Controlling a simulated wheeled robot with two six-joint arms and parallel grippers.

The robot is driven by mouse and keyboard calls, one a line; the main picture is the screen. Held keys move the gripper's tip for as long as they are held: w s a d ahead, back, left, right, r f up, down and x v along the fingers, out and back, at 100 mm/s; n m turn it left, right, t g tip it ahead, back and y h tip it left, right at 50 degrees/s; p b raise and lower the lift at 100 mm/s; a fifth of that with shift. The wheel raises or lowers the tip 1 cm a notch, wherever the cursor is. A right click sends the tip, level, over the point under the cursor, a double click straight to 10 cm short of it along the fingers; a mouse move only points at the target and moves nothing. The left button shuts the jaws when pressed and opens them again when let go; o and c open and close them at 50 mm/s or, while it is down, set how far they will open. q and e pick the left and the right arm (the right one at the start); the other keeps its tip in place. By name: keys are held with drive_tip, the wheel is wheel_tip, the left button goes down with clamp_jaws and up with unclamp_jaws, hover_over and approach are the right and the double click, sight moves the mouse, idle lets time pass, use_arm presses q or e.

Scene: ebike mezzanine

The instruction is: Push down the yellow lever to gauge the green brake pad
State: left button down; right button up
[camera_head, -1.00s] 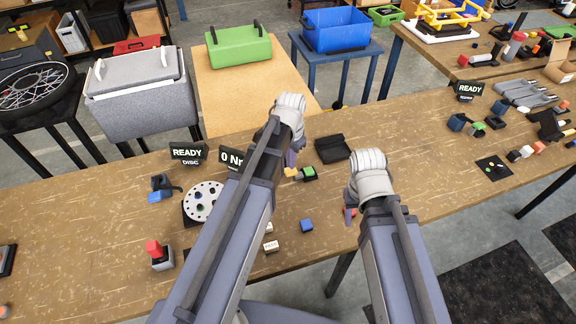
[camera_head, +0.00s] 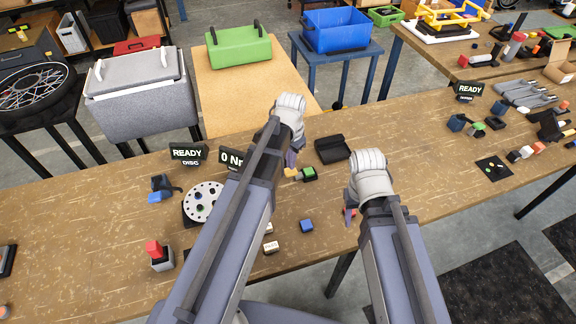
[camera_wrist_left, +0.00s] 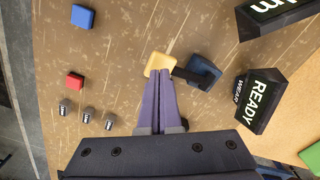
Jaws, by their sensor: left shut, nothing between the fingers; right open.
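My left gripper (camera_head: 291,165) is shut and empty. In the left wrist view its purple fingertips (camera_wrist_left: 160,80) point at the yellow lever (camera_wrist_left: 158,63) and overlap its edge; I cannot tell if they press it. A black arm joins the lever to a dark blue block (camera_wrist_left: 204,72). In the head view the yellow lever (camera_head: 290,172) shows just below the fingertips. A dark block with a green top (camera_head: 308,174), likely the brake pad, sits right beside it. My right gripper (camera_head: 368,190) is open, its fingers mostly hidden, to the right and nearer.
A READY WEAR sign (camera_wrist_left: 258,100) stands close to the lever. A black open case (camera_head: 332,149) lies behind the green-topped block. A blue block (camera_head: 306,226) and a red block (camera_wrist_left: 75,80) lie nearer on the wooden table. A perforated disc (camera_head: 203,200) is left.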

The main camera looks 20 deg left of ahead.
sight(291, 173)
use_arm(q)
drive_tip(key=shift+f, duration=0.2)
use_arm(e)
drive_tip(key=shift+f, duration=0.2)
use_arm(q)
drive_tip(key=shift+f+b, duration=2.85)
drive_tip(key=shift+b, duration=0.2)
use_arm(e)
drive_tip(key=shift+f, duration=2.85)
use_arm(q)
drive_tip(key=shift+r, duration=0.1)
use_arm(e)
drive_tip(key=shift+r, duration=0.15)
use_arm(q)
drive_tip(key=shift+r+p, duration=4)
drive_tip(key=shift+p, duration=0.1)
use_arm(e)
wheel_tip(291, 173, up, 8)
